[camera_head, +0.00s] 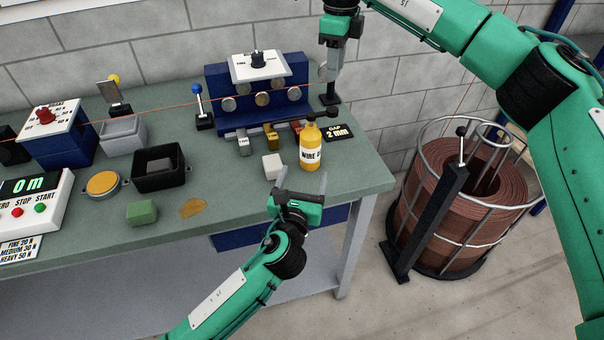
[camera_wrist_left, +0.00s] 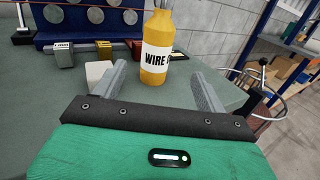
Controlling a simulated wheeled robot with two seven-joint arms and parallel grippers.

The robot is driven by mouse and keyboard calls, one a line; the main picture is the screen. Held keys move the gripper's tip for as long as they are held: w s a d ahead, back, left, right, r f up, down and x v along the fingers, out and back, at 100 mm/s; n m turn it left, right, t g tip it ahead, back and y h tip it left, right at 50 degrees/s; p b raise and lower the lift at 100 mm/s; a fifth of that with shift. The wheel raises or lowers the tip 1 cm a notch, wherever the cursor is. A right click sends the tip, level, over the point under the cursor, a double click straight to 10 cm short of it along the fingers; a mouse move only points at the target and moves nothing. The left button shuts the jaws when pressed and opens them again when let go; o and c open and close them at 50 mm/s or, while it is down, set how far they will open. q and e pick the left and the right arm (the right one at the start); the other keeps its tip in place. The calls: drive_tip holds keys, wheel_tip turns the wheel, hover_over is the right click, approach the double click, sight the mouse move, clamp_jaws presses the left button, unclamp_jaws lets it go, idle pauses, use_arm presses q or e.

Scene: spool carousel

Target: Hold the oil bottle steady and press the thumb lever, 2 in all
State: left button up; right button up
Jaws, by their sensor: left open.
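The yellow oil bottle (camera_head: 311,150), labelled "WIRE O…", stands upright near the bench's front right edge. It has a dark top (camera_head: 311,117); I cannot make out the thumb lever clearly. My left gripper (camera_head: 303,179) is open and empty in front of the bottle, fingers pointing toward it. In the left wrist view the bottle (camera_wrist_left: 157,50) shows between the two spread fingers (camera_wrist_left: 160,82), seemingly just beyond their tips; its top is cut off. My right gripper (camera_head: 334,58) points down behind the bottle, above the bench's back right; its fingers are seen edge-on.
A white block (camera_head: 272,166) sits just left of the bottle. A black "2 mm" plate (camera_head: 340,132) lies to its right. A wire spool cage (camera_head: 464,205) stands on the floor at right.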

sight(312, 139)
use_arm(q)
drive_tip(key=shift+w+a+r, duration=0.1)
drive_tip(key=shift+w+r, duration=0.05)
drive_tip(key=shift+w, duration=0.5)
drive_tip(key=w, duration=0.4)
drive_tip(key=w+d, duration=0.1)
drive_tip(key=w, duration=0.3)
drive_tip(key=w+d, duration=0.1)
drive_tip(key=w, duration=0.3)
drive_tip(key=shift+w, duration=0.25)
drive_tip(key=c, duration=1.2)
use_arm(e)
clamp_jaws()
